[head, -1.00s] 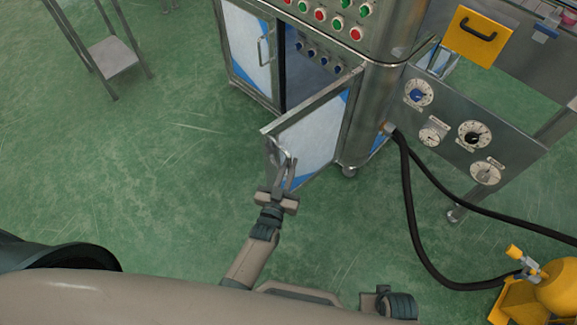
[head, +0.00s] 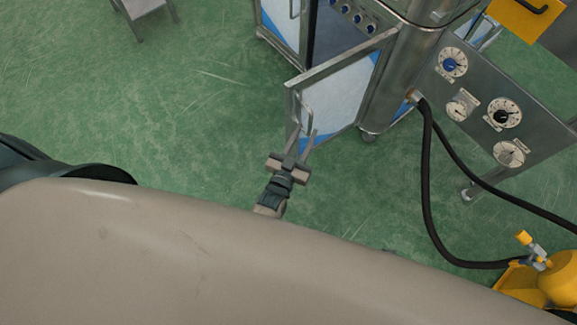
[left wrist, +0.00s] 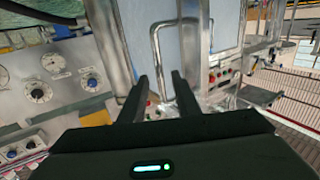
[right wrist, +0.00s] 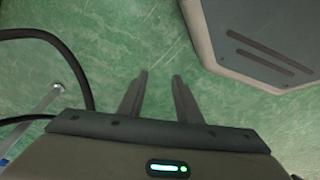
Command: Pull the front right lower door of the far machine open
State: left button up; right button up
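The front right lower door (head: 340,92) of the steel machine (head: 395,85) stands swung out, with the dark cabinet opening (head: 338,30) showing behind it. It has a pale panel, blue corners and a steel frame. Its bar handle (head: 308,112) is near the free edge and also shows in the left wrist view (left wrist: 156,45). My left gripper (head: 304,137) is at the handle; its fingers are apart, with the lower part of the bar showing between them. Contact is unclear. My right gripper (right wrist: 159,78) is open and empty above the green floor.
The other lower door (head: 282,22) is left of the opening. A dial panel (head: 485,110) with black hoses (head: 428,190) is on the right, near a yellow tank (head: 560,280). A small stand (head: 143,12) is at the top left. Green floor left of the door is clear.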

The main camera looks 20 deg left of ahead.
pick_arm(q)
jog(key=s+a, duration=0.1)
jog(key=s, duration=1.1)
jog(key=shift+s, duration=0.35)
pick_arm(e)
jog(key=shift+r, duration=0.6)
pick_arm(q)
jog(key=shift+a, duration=0.1)
